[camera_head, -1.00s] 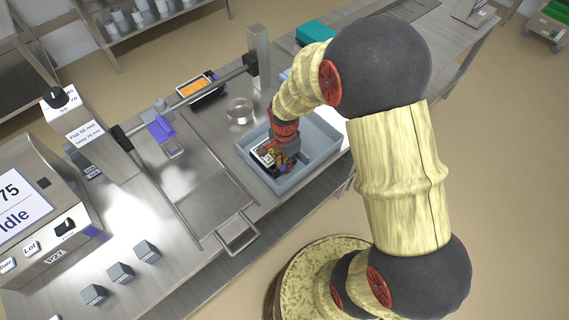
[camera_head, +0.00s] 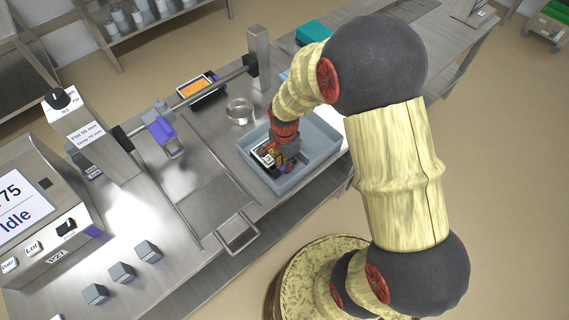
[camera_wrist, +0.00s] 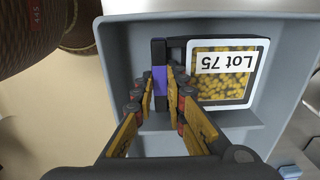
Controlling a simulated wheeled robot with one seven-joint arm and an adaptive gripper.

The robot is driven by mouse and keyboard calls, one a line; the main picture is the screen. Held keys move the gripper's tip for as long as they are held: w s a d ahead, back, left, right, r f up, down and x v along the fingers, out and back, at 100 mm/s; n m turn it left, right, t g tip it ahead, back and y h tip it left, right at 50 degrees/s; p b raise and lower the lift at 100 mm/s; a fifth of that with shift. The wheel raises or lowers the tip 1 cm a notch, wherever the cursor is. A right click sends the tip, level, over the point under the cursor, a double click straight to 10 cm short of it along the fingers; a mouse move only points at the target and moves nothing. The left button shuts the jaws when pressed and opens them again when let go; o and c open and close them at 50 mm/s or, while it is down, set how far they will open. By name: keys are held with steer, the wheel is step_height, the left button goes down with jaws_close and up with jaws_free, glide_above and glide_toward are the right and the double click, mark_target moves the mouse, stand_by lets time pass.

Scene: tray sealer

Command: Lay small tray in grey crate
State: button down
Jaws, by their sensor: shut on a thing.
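The grey crate (camera_head: 281,187) stands on the steel table, and its grey wall fills much of the wrist view (camera_wrist: 125,50). Whether the tray touches the crate floor is hard to tell.
A round metal dish (camera_head: 240,111) and a black tray with orange contents (camera_head: 199,89) are behind the crate. A sealer with a screen (camera_head: 22,200) is at left. A teal box (camera_head: 314,34) stands at the back. The crate's right part looks empty.

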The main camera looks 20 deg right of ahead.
stand_by(0.3)
steer(key=c, duration=1.8)
jaws_free()
steer(key=shift+o, duration=0.3)
steer(key=c, duration=0.3)
steer(key=shift+r, duration=0.1)
steer(key=shift+r+p, duration=2.9)
steer(key=shift+r, duration=0.55)
